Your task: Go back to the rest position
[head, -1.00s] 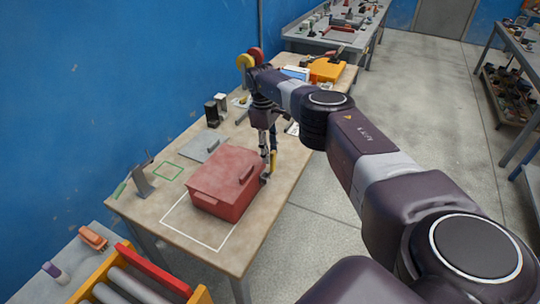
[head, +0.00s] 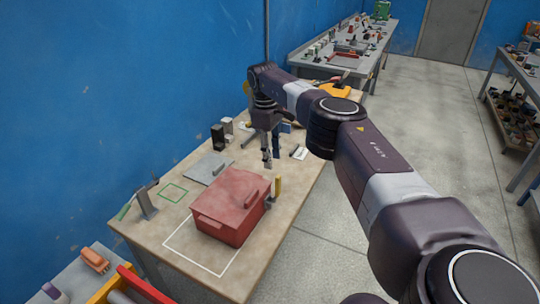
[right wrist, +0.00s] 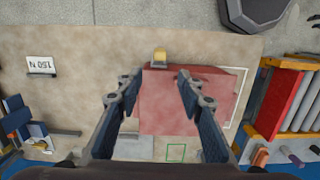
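My right gripper (head: 272,158) hangs above the workbench (head: 285,215), just beyond the red box (head: 230,205). In the right wrist view, its two fingers (right wrist: 160,88) are wide apart with nothing between them. The red box shows below them there (right wrist: 165,118). My left gripper is not in view.
A grey plate (head: 208,168), a green square outline (head: 172,193) and a dark stand (head: 146,204) lie to the left. A yellow rack (head: 105,292) with rollers is at bottom left. Open floor (head: 320,250) lies right.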

